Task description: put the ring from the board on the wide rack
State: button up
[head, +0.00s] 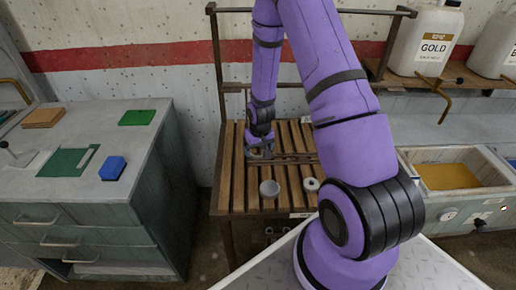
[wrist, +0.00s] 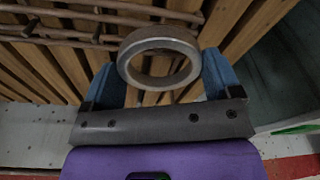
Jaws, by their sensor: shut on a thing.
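A grey metal ring (wrist: 160,82) sits between the two blue fingers of my gripper (wrist: 161,60) in the wrist view. The fingers are shut on opposite sides of it, and its open middle shows slats behind. In the head view my gripper (head: 258,150) is low over the wooden slatted stand (head: 238,178), towards its left side; the ring cannot be made out there. A brown rail (head: 296,158) with short rods lies across the slats to the right of my gripper. I cannot tell which thing is the board or the wide rack.
A grey cabinet (head: 90,195) with a blue block (head: 112,168) is on the left. A sand-filled basin (head: 447,176) is on the right.

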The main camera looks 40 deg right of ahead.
jog(key=shift+f, duration=1.5)
jog(key=o, duration=0.8)
jog(key=r, duration=0.3)
jog(key=s+r, duration=0.1)
jog(key=r, duration=0.6)
jog(key=shift+s+a+r, duration=0.15)
jog(key=shift+s+r, duration=0.1)
jog(key=shift+r, duration=0.1)
